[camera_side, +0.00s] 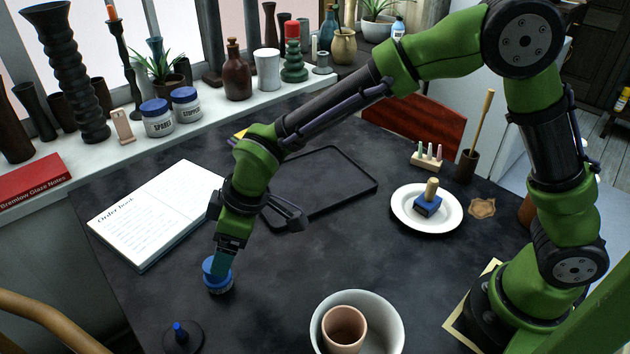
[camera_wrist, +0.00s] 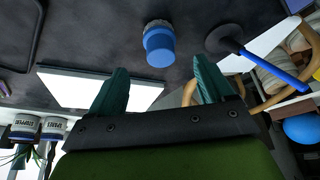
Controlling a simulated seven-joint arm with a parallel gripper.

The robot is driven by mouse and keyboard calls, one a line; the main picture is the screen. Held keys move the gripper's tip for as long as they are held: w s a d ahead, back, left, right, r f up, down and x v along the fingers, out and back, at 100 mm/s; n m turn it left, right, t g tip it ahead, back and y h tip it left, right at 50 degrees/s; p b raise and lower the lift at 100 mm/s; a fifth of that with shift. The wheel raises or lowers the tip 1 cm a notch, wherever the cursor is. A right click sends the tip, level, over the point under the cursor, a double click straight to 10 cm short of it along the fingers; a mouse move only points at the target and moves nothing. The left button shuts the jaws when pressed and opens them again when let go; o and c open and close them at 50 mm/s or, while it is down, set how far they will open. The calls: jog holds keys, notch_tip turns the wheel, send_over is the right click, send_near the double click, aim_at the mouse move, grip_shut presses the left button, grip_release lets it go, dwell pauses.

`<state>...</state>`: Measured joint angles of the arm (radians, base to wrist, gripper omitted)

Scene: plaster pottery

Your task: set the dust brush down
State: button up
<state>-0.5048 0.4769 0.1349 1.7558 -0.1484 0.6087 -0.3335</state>
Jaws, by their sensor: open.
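A short, round blue piece with a paler grey band at one end stands on the dark table in the side view (camera_side: 217,278) and in the wrist view (camera_wrist: 160,47). It seems to be the dust brush, but its bristles are too small to make out. My gripper (camera_side: 222,262) is right above it, pointing down. In the wrist view my gripper (camera_wrist: 160,66) has its two green fingers spread wide, with the blue piece just beyond and between the tips. Nothing is held. In the side view the fingers partly cover the blue top.
A black disc with a blue handle (camera_side: 183,337) lies nearby at the front. An open order book (camera_side: 155,215) is to the left. A black tray (camera_side: 325,212) lies behind. A white bowl (camera_side: 393,325) holding a tan cup (camera_side: 345,330) stands to the right.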

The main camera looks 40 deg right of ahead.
jog(key=s+d+r+m+t, duration=0.1)
jog(key=s+d+r+m, duration=0.2)
jog(key=d+r, duration=0.5)
jog(key=s+d+r+m+t, duration=0.1)
jog(key=s+d+r+m, duration=0.3)
jog(key=d, duration=0.5)
jog(key=s+d+r+m+t+h, duration=0.1)
jog(key=s+d+r+m+t, duration=0.1)
jog(key=s+d+m, duration=0.4)
jog(key=s+d, duration=0.3)
jog(key=s, duration=0.1)
jog(key=shift+d+r, duration=0.35)
jog(key=shift+d, duration=0.05)
